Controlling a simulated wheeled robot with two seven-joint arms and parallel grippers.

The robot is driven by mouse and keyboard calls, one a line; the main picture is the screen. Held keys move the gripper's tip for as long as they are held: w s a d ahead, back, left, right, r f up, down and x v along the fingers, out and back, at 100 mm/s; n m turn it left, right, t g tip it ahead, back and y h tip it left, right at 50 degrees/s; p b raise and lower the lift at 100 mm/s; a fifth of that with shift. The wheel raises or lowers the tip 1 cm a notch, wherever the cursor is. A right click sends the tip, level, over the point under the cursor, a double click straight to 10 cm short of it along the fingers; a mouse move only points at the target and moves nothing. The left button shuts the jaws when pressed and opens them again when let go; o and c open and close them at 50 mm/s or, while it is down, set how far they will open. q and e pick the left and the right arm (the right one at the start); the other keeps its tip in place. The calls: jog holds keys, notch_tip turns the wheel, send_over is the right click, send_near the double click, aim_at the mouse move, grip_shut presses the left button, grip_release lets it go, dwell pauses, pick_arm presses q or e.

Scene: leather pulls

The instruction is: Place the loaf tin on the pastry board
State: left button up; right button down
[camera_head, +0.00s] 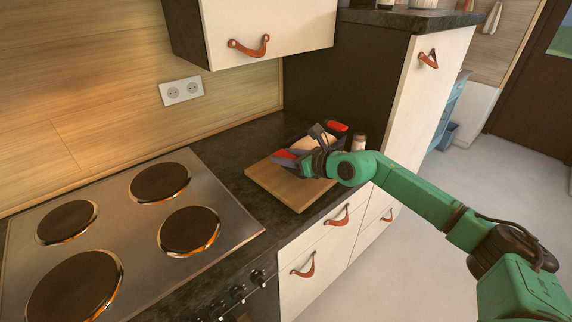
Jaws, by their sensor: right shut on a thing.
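The pastry board (296,193) is a flat wooden board on the dark worktop, to the right of the hob. My right gripper (318,138) is shut on the tin, reaching in from the right. The gripper and wrist hide part of the tin. I cannot tell whether the tin's underside touches the board. My left gripper is not in view.
A hob (130,235) with several round plates lies to the left. A small jar (359,141) stands close to my right wrist. A wall cabinet (265,30) hangs above, and a tall cabinet (432,85) rises at the right. Bare worktop (228,150) lies between hob and board.

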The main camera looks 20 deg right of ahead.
notch_tip(320, 180, down, 3)
jog(key=shift+f, duration=0.1)
jog(key=shift+c, duration=1.8)
grip_release()
jog(key=shift+s+f, duration=0.1)
jog(key=shift+s, duration=0.1)
jog(key=shift+s+d+b, duration=0.25)
jog(key=shift+s+b, duration=0.05)
jog(key=b+v, duration=0.3)
jog(key=v, duration=0.4)
jog(key=shift+s+d, duration=0.1)
jog(key=shift+s, duration=0.2)
jog(key=b+v, duration=0.1)
jog(key=b, duration=0.1)
jog(key=b+v, duration=0.2)
jog(key=shift+s+r, duration=0.15)
jog(key=shift+r, duration=0.3)
